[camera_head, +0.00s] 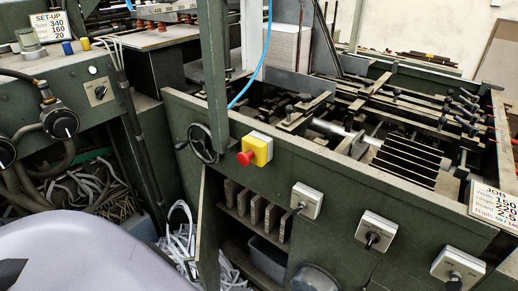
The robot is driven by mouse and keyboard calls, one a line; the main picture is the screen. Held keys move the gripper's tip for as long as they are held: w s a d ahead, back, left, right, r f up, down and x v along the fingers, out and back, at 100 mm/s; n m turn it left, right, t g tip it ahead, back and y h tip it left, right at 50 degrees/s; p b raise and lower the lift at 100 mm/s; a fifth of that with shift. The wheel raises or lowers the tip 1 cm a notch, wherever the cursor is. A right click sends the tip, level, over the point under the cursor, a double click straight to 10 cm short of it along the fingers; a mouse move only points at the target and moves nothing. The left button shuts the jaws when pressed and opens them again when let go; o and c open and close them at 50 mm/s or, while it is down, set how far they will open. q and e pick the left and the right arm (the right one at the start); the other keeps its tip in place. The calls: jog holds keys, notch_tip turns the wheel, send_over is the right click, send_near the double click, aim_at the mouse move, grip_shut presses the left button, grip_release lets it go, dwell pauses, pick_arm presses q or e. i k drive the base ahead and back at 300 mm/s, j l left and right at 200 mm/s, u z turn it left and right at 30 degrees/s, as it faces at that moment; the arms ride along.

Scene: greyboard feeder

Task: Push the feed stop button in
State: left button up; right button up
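A red mushroom-shaped button (245,157) sticks out to the left from a yellow box (261,147) on the dark green front panel of the machine. It looks to stand out from the box, with nothing touching it. No label on it can be read, so I cannot tell from writing that it is the feed stop. Neither of my grippers is in view.
A handwheel (203,143) sits left of the yellow box. Grey switch boxes (306,201), (376,232) and (458,268) run down to the right. White paper strips (178,240) lie in the gap on the floor. A blue hose (254,75) hangs above.

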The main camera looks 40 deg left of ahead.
aim_at(244, 159)
jog(key=u, duration=1.3)
jog(key=j, duration=0.15)
